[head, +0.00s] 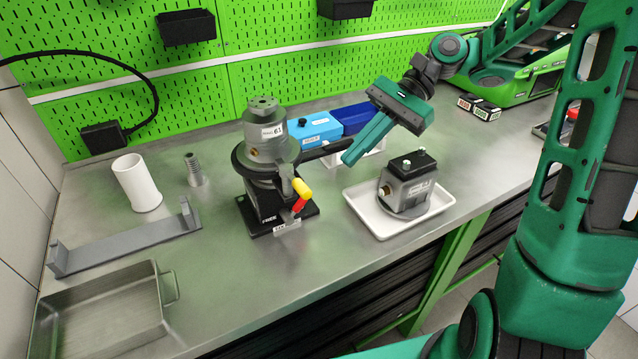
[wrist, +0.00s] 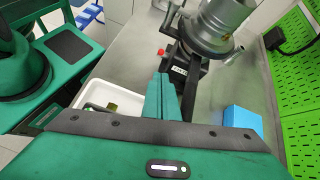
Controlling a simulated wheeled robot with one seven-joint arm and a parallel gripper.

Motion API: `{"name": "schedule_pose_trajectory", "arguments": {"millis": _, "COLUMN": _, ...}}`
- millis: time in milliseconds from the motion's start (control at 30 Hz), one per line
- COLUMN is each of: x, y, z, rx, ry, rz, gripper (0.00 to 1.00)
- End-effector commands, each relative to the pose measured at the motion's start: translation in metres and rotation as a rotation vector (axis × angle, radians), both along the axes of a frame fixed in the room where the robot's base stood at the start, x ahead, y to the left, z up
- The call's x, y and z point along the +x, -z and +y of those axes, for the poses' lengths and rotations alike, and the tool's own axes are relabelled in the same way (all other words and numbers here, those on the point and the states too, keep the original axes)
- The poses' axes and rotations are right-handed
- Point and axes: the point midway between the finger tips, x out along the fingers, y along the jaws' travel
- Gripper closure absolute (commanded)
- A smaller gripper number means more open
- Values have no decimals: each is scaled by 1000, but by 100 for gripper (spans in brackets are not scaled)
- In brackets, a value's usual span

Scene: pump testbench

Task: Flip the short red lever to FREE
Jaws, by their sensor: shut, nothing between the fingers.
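The short red lever (head: 299,206) sits low on the front right of the grey pump (head: 270,145), just below a yellow-tipped lever (head: 302,188). Its red end also shows in the wrist view (wrist: 161,52), left of the pump. The pump stands upright on a black base (head: 258,222). White lettering that looks like FREE is on the base's front left; a white label at the lever's side is too small to read surely. My gripper (head: 348,158) is shut and empty, right of the pump and above the lever, apart from it. Its closed fingers (wrist: 161,97) show in the wrist view.
A white tray (head: 372,222) holding a grey block-shaped unit (head: 407,188) stands right of the pump. Blue boxes (head: 315,128) are behind. A white cylinder (head: 137,184), a grey bracket (head: 125,242) and a metal pan (head: 100,315) are at left. Bench in front of the pump is clear.

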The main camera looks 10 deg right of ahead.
Motion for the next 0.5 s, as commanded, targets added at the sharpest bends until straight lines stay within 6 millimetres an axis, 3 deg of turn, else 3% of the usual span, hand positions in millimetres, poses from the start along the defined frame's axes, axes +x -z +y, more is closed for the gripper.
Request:
{"name": "schedule_pose_trajectory", "arguments": {"millis": 167, "x": -3, "y": 5, "z": 10, "rx": 0, "ry": -6, "rz": 2, "gripper": 100}}
{"name": "schedule_pose_trajectory", "arguments": {"millis": 500, "x": -20, "y": 38, "z": 52, "rx": 0, "ry": -9, "rz": 2, "gripper": 100}}
